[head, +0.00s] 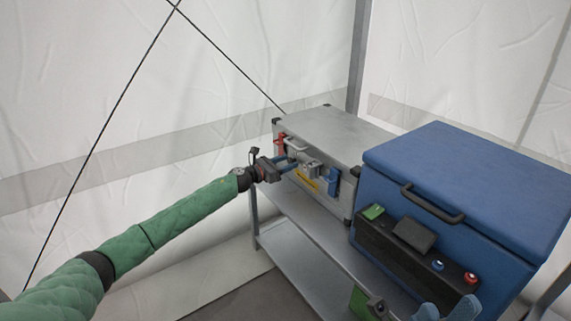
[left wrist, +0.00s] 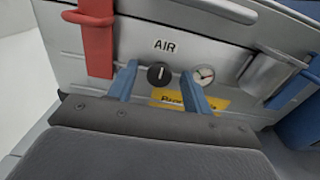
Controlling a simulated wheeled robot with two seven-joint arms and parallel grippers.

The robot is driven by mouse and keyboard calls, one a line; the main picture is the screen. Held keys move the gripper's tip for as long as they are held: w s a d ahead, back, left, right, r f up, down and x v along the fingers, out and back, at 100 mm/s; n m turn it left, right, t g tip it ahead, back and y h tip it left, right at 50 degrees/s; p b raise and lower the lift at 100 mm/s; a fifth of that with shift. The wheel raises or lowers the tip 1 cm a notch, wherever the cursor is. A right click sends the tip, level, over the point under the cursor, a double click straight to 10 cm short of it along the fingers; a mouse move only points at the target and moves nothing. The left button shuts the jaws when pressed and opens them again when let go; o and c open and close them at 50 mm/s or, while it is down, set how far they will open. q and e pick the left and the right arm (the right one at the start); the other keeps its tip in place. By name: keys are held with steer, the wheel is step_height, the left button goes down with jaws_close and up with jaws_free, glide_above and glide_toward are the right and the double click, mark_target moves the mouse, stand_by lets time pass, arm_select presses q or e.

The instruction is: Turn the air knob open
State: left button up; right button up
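The air knob (left wrist: 159,74) is a small round black knob with a white line that points up and down, below the AIR label (left wrist: 165,46) on a grey metal case. My left gripper (left wrist: 160,84) is open, with one blue finger on each side of the knob; I cannot tell whether they touch it. In the head view my left gripper (head: 287,165) is at the front of the grey case (head: 330,132), and the knob cannot be made out there. My right gripper (head: 446,309) is partly cut off at the bottom edge, with its blue fingers apart.
A round gauge (left wrist: 204,75) is right of the knob, close to a finger. A red latch (left wrist: 96,40) and a blue latch (head: 333,181) are on the case front. A blue cooler box (head: 470,180) stands beside the case on the metal shelf (head: 300,222).

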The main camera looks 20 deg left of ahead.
arm_select(q)
steer(key=c, duration=0.9)
